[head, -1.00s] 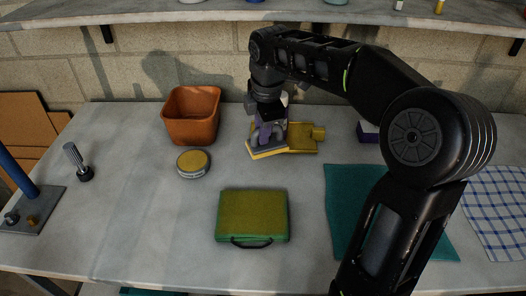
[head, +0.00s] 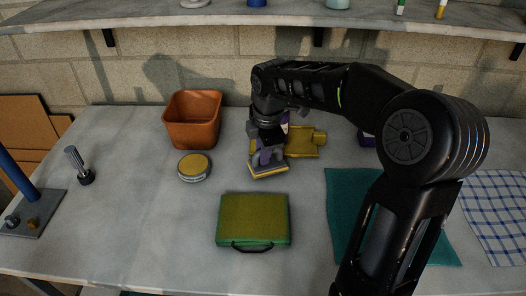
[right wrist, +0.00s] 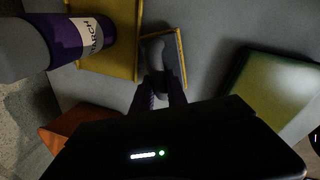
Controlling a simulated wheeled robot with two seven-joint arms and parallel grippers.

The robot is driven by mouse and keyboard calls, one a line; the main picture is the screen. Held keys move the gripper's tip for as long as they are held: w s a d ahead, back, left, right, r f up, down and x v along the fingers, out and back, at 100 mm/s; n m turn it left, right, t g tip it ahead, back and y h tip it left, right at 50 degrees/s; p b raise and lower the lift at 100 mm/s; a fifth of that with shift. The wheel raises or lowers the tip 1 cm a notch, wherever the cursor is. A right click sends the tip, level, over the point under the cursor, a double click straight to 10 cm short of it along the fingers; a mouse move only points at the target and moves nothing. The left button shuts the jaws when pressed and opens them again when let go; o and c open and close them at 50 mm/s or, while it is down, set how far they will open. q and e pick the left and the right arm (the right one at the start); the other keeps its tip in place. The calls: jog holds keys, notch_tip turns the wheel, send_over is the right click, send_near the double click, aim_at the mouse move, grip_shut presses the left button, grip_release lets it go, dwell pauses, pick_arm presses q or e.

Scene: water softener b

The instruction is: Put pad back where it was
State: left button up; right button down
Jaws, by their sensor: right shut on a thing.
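The pad (head: 270,173), grey on top with a yellow lower edge, is in my right gripper (head: 266,157) in the head view. My right gripper is shut on its upper part. The pad is just in front of a flat yellow holder-like piece (head: 302,143) with a short neck. In the right wrist view the pad (right wrist: 177,57) shows beyond my fingers (right wrist: 160,88), beside the yellow piece (right wrist: 122,62). I cannot tell whether the pad touches the table. My left gripper is out of view.
A purple starch bottle (right wrist: 85,37) stands by the yellow piece. An orange pot (head: 192,122), a round tin (head: 194,167), a green case (head: 252,219) and a teal cloth (head: 345,215) lie around.

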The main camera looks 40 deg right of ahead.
aim_at(266, 169)
jog(key=shift+f+b, duration=0.4)
jog(key=shift+f, duration=0.2)
jog(key=c, duration=1.3)
grip_release()
jog(key=shift+r, duration=0.15)
jog(key=r, duration=0.4)
jog(key=s+r, duration=0.1)
jog(key=r, duration=0.3)
jog(key=s+r+p, duration=0.1)
jog(key=r, duration=0.3)
jog(key=shift+s+a+r, duration=0.1)
jog(key=shift+a+r, duration=0.15)
jog(key=shift+r, duration=0.15)
